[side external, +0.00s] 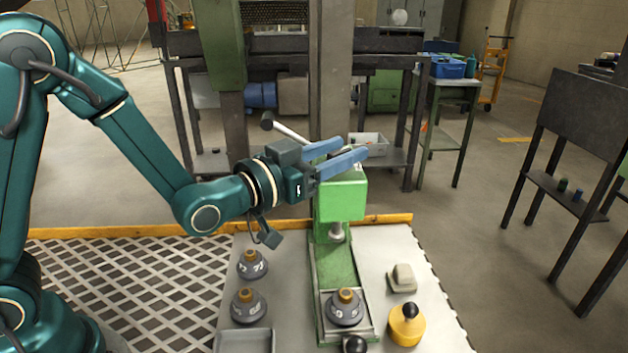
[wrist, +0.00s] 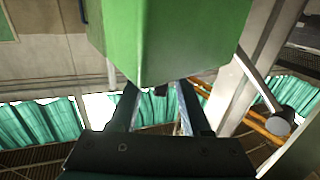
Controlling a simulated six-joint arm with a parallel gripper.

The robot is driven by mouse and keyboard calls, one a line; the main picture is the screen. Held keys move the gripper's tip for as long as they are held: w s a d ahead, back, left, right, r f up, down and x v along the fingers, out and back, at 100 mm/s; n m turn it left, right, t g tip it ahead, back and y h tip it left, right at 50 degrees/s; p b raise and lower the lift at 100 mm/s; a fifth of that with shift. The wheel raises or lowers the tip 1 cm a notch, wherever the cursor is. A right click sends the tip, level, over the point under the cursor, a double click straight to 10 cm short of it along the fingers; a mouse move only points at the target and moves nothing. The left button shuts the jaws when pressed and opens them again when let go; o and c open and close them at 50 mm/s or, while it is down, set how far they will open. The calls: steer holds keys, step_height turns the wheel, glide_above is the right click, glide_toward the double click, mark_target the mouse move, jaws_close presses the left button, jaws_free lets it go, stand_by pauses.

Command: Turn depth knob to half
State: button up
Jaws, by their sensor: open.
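In the wrist view the green head (wrist: 168,45) fills the upper middle, in front of my fingertips (wrist: 158,90). A small dark piece shows between them, too small to identify. I cannot make out a depth knob for certain. Whether my fingers touch the press, I cannot tell.
A dark round piece with a brass top (side external: 345,307) sits on the press base. Two similar pieces (side external: 251,264) stand left, above a grey tray (side external: 243,341). A yellow pot with a black knob (side external: 406,325) and a pale block (side external: 402,278) lie right. The lever is close to my gripper.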

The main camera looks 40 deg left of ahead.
mark_target(359, 166)
steer(key=shift+w+d, duration=0.15)
steer(key=shift+w, duration=1.4)
steer(key=shift+c, duration=0.3)
jaws_close()
steer(key=shift+m+h, duration=0.3)
steer(key=shift+h, duration=0.1)
steer(key=m+g+h, duration=0.1)
steer(key=h, duration=0.1)
steer(key=m+h, duration=0.2)
steer(key=shift+s+d+g+h, duration=0.1)
steer(key=shift+d+g+h, duration=0.3)
steer(key=shift+s+d+m+g+h, duration=0.15)
steer(key=shift+d+m+g+h, duration=0.1)
steer(key=shift+m+g+h, duration=0.8)
steer(key=shift+s+d+m+g+h, duration=0.2)
steer(key=shift+m+g+h, duration=0.35)
steer(key=shift+m+h, duration=0.5)
steer(key=shift+h, duration=0.3)
